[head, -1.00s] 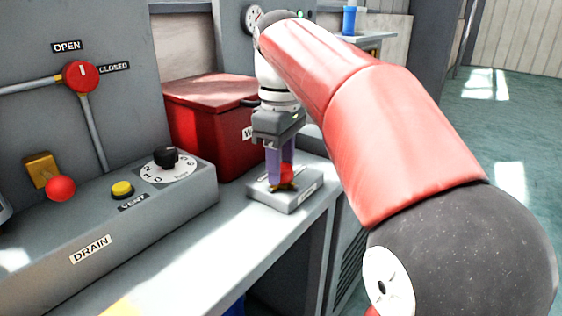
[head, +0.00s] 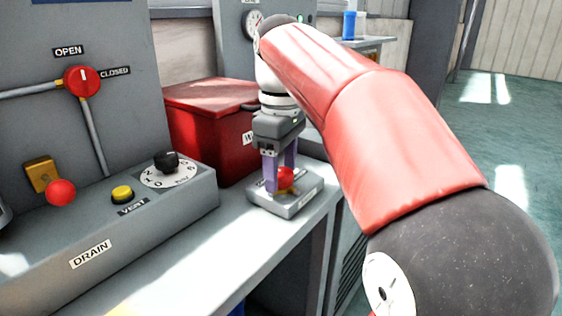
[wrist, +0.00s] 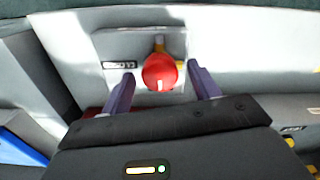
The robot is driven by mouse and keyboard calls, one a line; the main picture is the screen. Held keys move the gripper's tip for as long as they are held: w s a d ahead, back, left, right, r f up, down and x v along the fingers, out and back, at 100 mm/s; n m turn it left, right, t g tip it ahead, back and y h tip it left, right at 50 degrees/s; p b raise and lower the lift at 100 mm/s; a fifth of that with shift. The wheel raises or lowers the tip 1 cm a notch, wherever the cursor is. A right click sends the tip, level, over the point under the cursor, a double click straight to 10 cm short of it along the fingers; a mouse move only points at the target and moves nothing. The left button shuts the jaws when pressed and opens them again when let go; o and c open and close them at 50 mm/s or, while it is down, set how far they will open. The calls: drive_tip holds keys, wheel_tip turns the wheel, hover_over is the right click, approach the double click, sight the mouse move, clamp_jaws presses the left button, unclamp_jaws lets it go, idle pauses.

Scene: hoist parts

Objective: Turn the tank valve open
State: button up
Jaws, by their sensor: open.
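A red round knob (head: 286,176) with a brass-coloured fitting sits on a small grey block (head: 300,203) on the bench. My gripper (head: 280,180) points down at it with its fingers apart. In the wrist view the knob (wrist: 159,72) shows between the fingertips of my gripper (wrist: 159,80), with a gap on each side. A white mark on the knob points toward the gripper body. A label beside it seems to read CLOSED. Another red knob (head: 82,82) is on the wall panel, between OPEN and CLOSED labels, its white mark upright.
A red box (head: 205,125) stands just behind and left of my gripper. A grey DRAIN console (head: 150,215) with a black dial (head: 166,161), a yellow button (head: 122,193) and a red ball (head: 61,192) fills the left. The front of the bench (head: 200,260) is clear.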

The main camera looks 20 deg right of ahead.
sight(281, 172)
drive_tip(key=shift+r, duration=3.85)
